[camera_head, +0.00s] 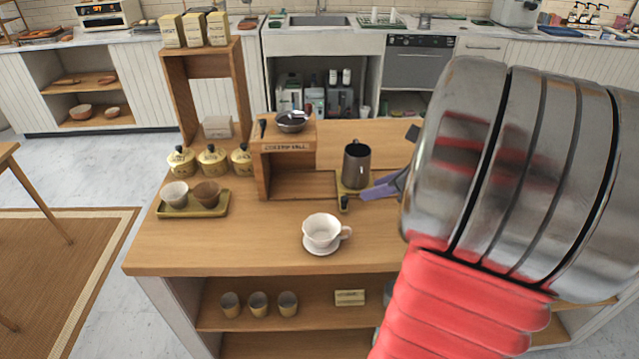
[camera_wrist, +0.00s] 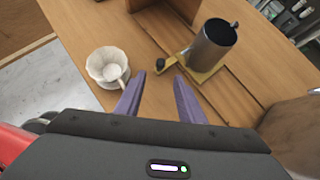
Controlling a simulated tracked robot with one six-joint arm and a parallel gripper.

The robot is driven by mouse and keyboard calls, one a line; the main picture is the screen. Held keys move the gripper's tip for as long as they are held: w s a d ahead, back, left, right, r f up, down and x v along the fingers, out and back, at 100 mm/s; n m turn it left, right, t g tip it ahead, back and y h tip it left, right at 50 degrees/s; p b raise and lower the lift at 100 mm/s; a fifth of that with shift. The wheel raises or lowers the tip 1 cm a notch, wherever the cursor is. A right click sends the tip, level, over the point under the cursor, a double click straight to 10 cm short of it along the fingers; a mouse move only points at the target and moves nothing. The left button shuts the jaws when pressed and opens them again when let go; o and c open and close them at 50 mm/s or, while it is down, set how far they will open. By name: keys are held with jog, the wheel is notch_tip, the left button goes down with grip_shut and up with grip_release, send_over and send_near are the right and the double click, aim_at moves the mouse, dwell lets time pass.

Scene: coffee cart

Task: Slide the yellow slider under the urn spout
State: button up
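The yellow slider (camera_head: 343,192) is a flat plate on the cart top, with a small dark knob (camera_head: 344,203) at its near end. A dark metal pitcher (camera_head: 356,165) stands upright on it. In the wrist view the slider (camera_wrist: 203,77) and knob (camera_wrist: 161,65) lie just ahead of my gripper (camera_wrist: 159,77). Its purple fingers are apart with nothing between them. In the head view my gripper (camera_head: 372,189) is just right of the knob. I cannot make out the urn spout. A brown rounded body (camera_wrist: 293,125) at the wrist view's right edge may be the urn.
A white cup on a saucer (camera_head: 322,249) stands near the front edge. A wooden stand (camera_head: 262,176) is left of the slider. A tray with two bowls (camera_head: 222,210) and several yellow jars (camera_head: 213,160) are farther left. My arm hides the cart's right side.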

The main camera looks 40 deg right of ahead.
aim_at(345, 198)
jog(key=shift+d, duration=0.1)
dwell(0.3)
jog(key=x, duration=1.4)
jog(key=shift+c, duration=0.4)
grip_shut()
